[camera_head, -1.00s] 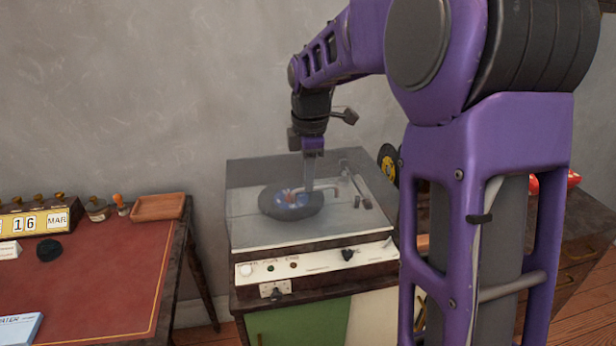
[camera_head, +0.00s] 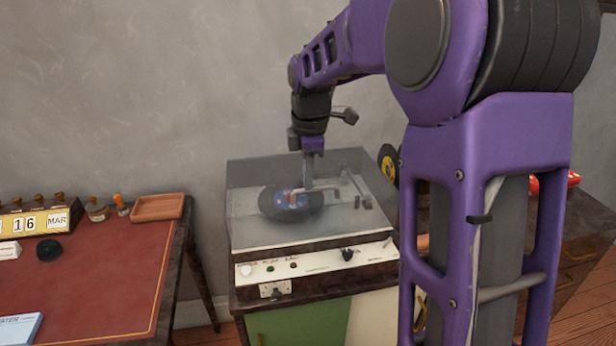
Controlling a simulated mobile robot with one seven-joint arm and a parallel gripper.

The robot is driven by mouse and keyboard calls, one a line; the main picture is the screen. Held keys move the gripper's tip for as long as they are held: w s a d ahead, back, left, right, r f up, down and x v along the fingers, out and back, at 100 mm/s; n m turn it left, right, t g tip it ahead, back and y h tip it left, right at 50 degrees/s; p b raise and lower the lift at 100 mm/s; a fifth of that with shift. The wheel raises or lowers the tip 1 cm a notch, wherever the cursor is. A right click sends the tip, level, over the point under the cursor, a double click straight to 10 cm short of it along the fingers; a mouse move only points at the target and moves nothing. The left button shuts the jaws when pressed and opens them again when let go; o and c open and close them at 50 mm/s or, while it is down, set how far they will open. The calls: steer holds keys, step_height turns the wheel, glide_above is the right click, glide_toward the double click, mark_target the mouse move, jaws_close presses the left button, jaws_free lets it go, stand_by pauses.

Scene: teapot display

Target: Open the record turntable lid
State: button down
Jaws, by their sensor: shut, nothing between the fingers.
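The record turntable (camera_head: 285,260) stands on a cabinet in the middle, with a white front panel of knobs. Its clear, greyish lid (camera_head: 245,180) covers the deck and looks shut or nearly so; I cannot tell if it is slightly raised. A dark record with a blue label (camera_head: 285,203) shows through it. My gripper (camera_head: 308,187) points down at the lid's middle, shut and empty. I cannot tell whether its tips touch the lid or are just above it.
A red-topped desk (camera_head: 120,270) with a calendar (camera_head: 40,222) and a wooden tray (camera_head: 158,206) stands at the left. The wall is close behind the turntable. My arm hides much of the right side, where a dark record (camera_head: 387,163) shows.

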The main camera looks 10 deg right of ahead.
stand_by(0.4)
steer(key=c, duration=0.9)
jaws_free()
steer(key=shift+r, duration=0.1)
steer(key=r+p, duration=0.1)
steer(key=r, duration=0.4)
steer(key=s+r+p, duration=0.1)
steer(key=r, duration=0.5)
steer(key=s+r+p, duration=0.1)
steer(key=r, duration=0.5)
steer(key=shift+s+p, duration=0.15)
steer(key=shift+p, duration=0.25)
